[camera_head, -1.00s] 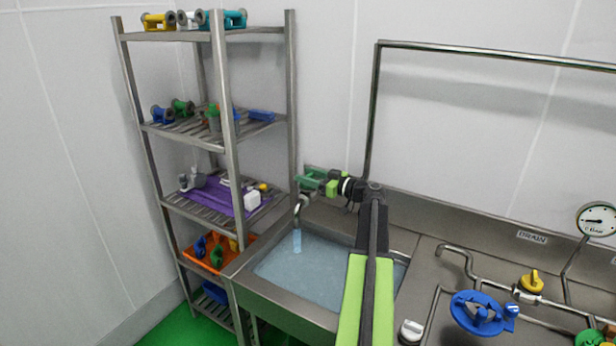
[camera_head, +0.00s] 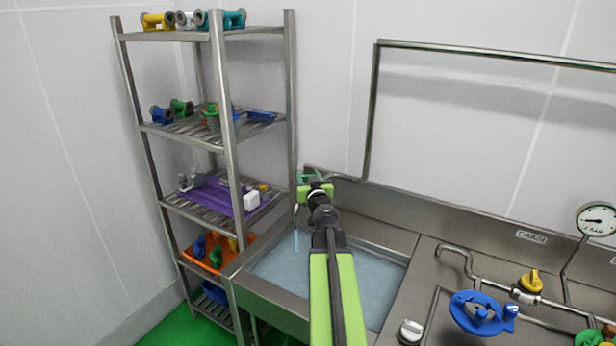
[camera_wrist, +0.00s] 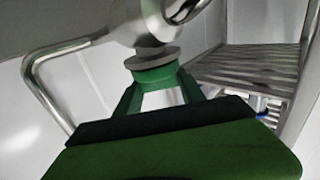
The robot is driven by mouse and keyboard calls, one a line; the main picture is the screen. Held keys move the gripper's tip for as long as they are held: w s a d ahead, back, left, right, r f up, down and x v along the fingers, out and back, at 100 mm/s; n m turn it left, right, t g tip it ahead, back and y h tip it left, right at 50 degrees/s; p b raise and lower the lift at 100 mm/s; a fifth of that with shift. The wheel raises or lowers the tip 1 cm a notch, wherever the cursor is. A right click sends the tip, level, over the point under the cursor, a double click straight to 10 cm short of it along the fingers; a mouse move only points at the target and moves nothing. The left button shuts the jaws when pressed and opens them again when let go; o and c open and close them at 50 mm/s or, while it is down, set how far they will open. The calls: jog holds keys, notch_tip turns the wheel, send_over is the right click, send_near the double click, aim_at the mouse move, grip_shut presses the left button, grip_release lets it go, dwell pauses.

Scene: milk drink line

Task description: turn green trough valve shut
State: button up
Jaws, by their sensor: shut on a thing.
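The green trough valve (camera_head: 307,175) is at the back left corner of the trough (camera_head: 352,284), partly hidden behind my gripper (camera_head: 315,190). My gripper is shut on its green handle. In the wrist view the valve's green hub (camera_wrist: 154,76) sits under a metal pipe body, with two green legs running down toward my gripper (camera_wrist: 160,122). The jaws hide the handle's near part. A thin stream of water (camera_head: 296,238) falls from the spout into the trough, which holds water.
A steel shelf rack (camera_head: 226,140) with coloured parts stands close at the left. On the counter at the right are a blue handwheel (camera_head: 477,313), a yellow valve (camera_head: 531,281), a white knob (camera_head: 411,331) and a gauge (camera_head: 597,220). A pipe frame rises behind the trough.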

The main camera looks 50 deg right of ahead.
jog(key=m+g+h, duration=0.2)
jog(key=g, duration=0.1)
jog(key=m+g+h, duration=0.3)
jog(key=shift+w+h, duration=0.2)
jog(key=shift+h, duration=0.1)
jog(key=shift+s+m+g+h, duration=0.1)
jog(key=shift+m+g+h, duration=0.8)
jog(key=shift+m+g, duration=1)
jog(key=shift+g, duration=0.6)
jog(key=o, duration=1.4)
jog(key=shift+c, duration=0.2)
jog(key=shift+s+a, duration=0.1)
jog(key=v, duration=1.7)
jog(key=shift+a+f, duration=0.1)
